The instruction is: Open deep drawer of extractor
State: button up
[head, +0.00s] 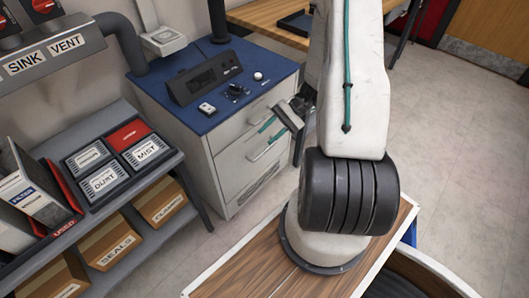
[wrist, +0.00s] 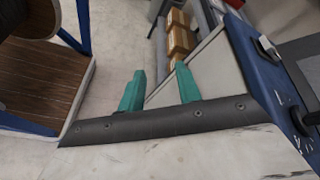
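The extractor is a light grey cabinet (head: 228,176) with a blue top (head: 205,122), left of my arm in the head view. Its front has an upper drawer and a taller lower drawer below, which looks shut. A pale bar handle (head: 264,151) shows on the lower drawer. My gripper (head: 271,130) has green fingers and is at the cabinet front, near this handle; contact cannot be told.
A control box (head: 204,77) and small devices sit on the blue top. A shelf (head: 150,180) with labelled cartridges and cardboard boxes stands left of the cabinet. My arm hides part of the cabinet's right side. Bare floor (head: 455,130) lies to the right.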

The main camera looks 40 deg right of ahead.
jog(key=d+f+m+t+h, duration=0.1)
jog(key=d+f+m+t, duration=0.3)
jog(key=f, duration=0.7)
jog(key=d+f+m+t+h, duration=0.1)
jog(key=f+t, duration=0.5)
jog(key=f, duration=0.4)
jog(key=n+t+h, duration=0.3)
jog(key=h, duration=0.1)
send_near(264, 151)
jog(key=w, duration=0.2)
jog(key=x, duration=0.5)
jog(key=f+x, duration=0.1)
jog(key=x, duration=0.2)
jog(key=shift+s+a, duration=0.1)
jog(key=shift+a, duration=0.15)
grip_shut()
